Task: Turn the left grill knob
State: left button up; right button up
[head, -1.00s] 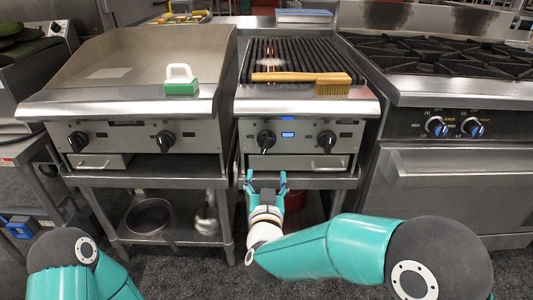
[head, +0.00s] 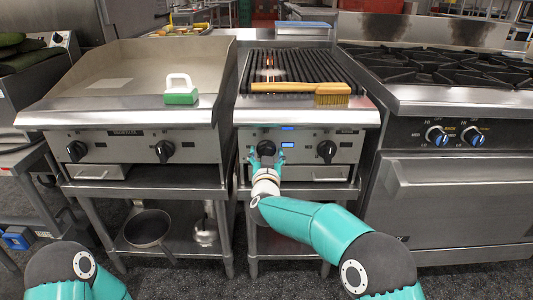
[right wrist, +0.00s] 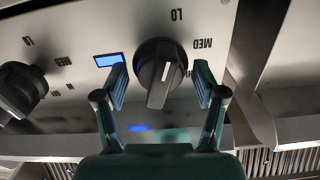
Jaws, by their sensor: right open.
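The left grill knob (head: 266,147) is a black round knob on the steel front panel of the grill (head: 348,110). My right gripper (head: 266,160) is right in front of it, open, with its teal fingers to either side. In the right wrist view the knob (right wrist: 160,72) sits between the two fingertips, with a gap on each side. Its raised grip bar is roughly upright there, near the "LO" and "MED" marks. The right grill knob (head: 327,151) shows to the right in the head view. My left gripper is out of view.
A wooden brush (head: 300,88) lies across the grill's front. A griddle (head: 110,110) with a green-and-white scrubber (head: 181,92) stands to the left. A stove (head: 450,95) stands to the right. Pans sit on the shelf below the griddle.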

jog(key=shift+w, duration=0.55)
jog(key=shift+c, duration=0.3)
jog(key=c, duration=0.8)
